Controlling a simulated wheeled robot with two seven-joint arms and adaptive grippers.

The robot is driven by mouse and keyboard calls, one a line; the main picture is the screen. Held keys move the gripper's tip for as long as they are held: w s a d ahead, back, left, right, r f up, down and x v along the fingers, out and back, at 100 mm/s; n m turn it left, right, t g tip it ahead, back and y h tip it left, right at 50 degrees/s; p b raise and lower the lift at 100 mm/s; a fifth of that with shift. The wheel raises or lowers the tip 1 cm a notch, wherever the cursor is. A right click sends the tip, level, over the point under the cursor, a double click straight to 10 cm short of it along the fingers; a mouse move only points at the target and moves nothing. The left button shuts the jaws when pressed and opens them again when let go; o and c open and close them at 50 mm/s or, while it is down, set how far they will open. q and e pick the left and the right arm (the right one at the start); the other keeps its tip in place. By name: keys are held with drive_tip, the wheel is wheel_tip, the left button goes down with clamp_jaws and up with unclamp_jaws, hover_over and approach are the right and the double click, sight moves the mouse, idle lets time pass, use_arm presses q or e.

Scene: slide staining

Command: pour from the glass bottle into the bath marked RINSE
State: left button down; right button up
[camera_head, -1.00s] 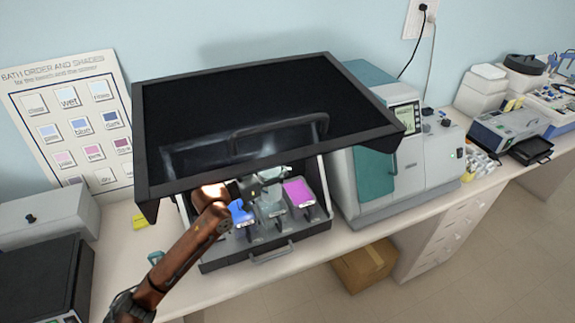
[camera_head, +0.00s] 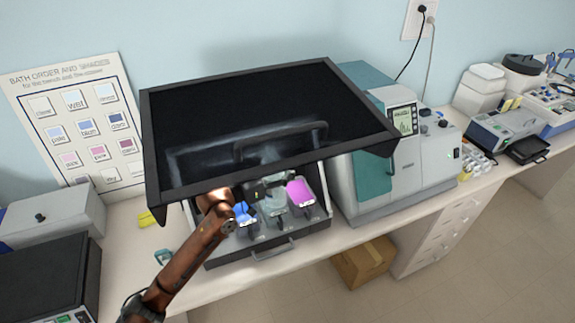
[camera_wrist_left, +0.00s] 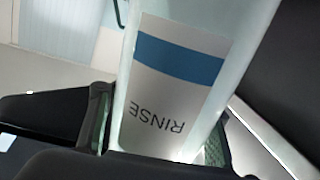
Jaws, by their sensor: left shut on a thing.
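In the left wrist view, my left gripper (camera_wrist_left: 158,122) is shut on a clear glass bottle (camera_wrist_left: 245,25). Its white label has a blue band and the word RINSE, upside down in this view. The bottle is tilted in that picture, and its mouth is out of frame. In the head view, my left arm reaches under the dark hood, whose front edge largely hides the gripper and bottle. Below the hood are a blue bath (camera_head: 244,217), a pale, clear bath (camera_head: 274,205) and a magenta bath (camera_head: 300,193). Their markings are too small to read.
The dark hood (camera_head: 260,110) overhangs the grey bath tray (camera_head: 272,252), leaving a low opening at the front. A grey-and-teal machine (camera_head: 400,165) stands close on the right. A black-topped box (camera_head: 45,275) is at the front left. A shade chart (camera_head: 75,120) leans on the wall.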

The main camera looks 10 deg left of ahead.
use_arm(q)
drive_tip(key=s+n+p, duration=0.1)
drive_tip(key=p, duration=0.1)
drive_tip(key=s+d+n+p, duration=0.1)
drive_tip(key=p, duration=0.1)
drive_tip(key=s+d+n+p, duration=0.1)
drive_tip(key=p, duration=0.1)
drive_tip(key=shift+s+d+r+g, duration=0.2)
drive_tip(key=shift+s+d+g, duration=0.05)
drive_tip(key=shift+s+g, duration=0.15)
idle(0.7)
drive_tip(key=shift+n, duration=0.3)
drive_tip(key=shift+p, duration=0.45)
